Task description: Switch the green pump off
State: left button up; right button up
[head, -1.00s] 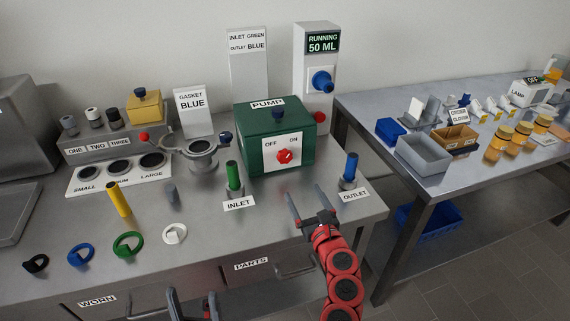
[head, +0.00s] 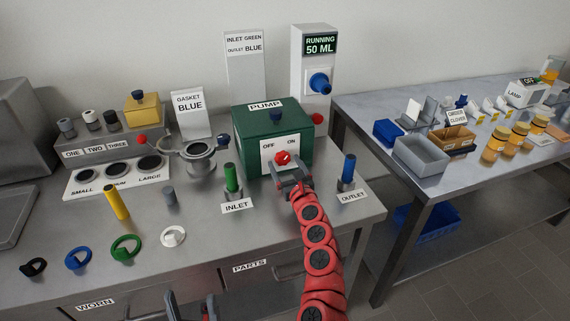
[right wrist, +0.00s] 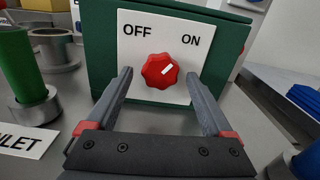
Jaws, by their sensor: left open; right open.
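The green pump box (head: 258,122) stands on the steel bench in the head view, with a white plate marked OFF and ON on its front. Its red knob (right wrist: 160,71) is on that plate; the white mark points up and right, toward ON. It also shows in the head view (head: 283,157). My right gripper (head: 289,174) is open in front of the knob. In the right wrist view its two fingers (right wrist: 163,88) stand either side below the knob, apart from it as far as I can tell. My left gripper (head: 190,308) is at the bottom edge, partly cut off.
The green inlet handle (head: 231,178) stands left of the pump, and the blue outlet handle (head: 348,168) right of my right gripper. A display (head: 320,46) reads RUNNING 50 ML. Coloured rings (head: 125,248) lie at the front left.

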jog(key=shift+w+a, duration=0.1)
jog(key=shift+w, duration=0.3)
